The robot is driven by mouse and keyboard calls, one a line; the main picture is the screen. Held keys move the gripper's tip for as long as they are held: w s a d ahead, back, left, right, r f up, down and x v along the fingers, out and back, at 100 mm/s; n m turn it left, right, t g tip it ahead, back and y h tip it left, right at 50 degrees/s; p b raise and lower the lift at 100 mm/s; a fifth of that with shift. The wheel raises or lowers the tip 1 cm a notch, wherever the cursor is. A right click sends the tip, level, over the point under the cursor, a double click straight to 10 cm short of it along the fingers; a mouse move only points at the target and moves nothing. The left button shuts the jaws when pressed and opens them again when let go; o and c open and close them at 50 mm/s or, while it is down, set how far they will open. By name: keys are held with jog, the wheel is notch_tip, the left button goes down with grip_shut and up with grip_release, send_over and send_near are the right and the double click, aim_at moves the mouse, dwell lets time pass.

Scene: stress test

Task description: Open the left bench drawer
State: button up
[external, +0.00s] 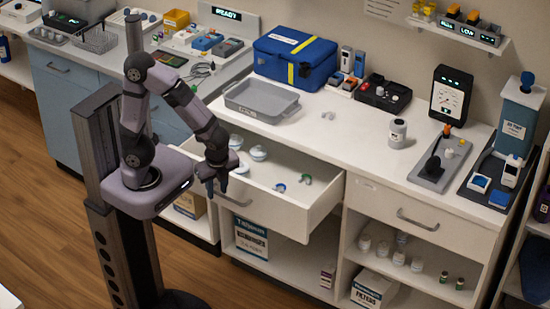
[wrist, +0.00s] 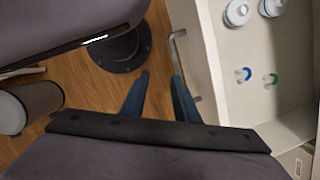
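The left bench drawer (external: 268,196) is white and stands pulled well out from the bench. Its inside shows, with white lidded jars (external: 258,152) and small blue and green curved pieces (external: 305,180) in it. In the wrist view the drawer (wrist: 236,55) fills the right side. Its metal bar handle (external: 236,200) is on the front face and also shows in the wrist view (wrist: 173,50). My gripper (external: 217,190) is at the handle's left end. In the wrist view its fingers (wrist: 161,78) are apart with floor between them; the right finger overlaps the handle. I cannot tell whether they touch.
A closed right drawer (external: 405,212) has its own handle. Open shelves with boxes lie below. Wooden floor (external: 45,175) is clear at left.

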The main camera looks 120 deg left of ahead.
aim_at(227, 199)
jog(key=d+f+m+t+y+p, duration=0.1)
jog(key=m+y, duration=0.5)
jog(key=m, duration=0.9)
jog(key=d+f+m+t+y+p, duration=0.1)
jog(key=d+f+m+y+p, duration=0.2)
jog(key=m+y, duration=0.4)
jog(key=f+m, duration=0.1)
jog(key=m, duration=0.8)
jog(key=shift+d+f+y, duration=0.15)
jog(key=shift+f+y, duration=0.15)
jog(key=shift+p+x, duration=0.8)
jog(key=shift+x, duration=2.9)
jog(key=shift+w, duration=0.15)
jog(key=shift+c, duration=0.4)
grip_shut()
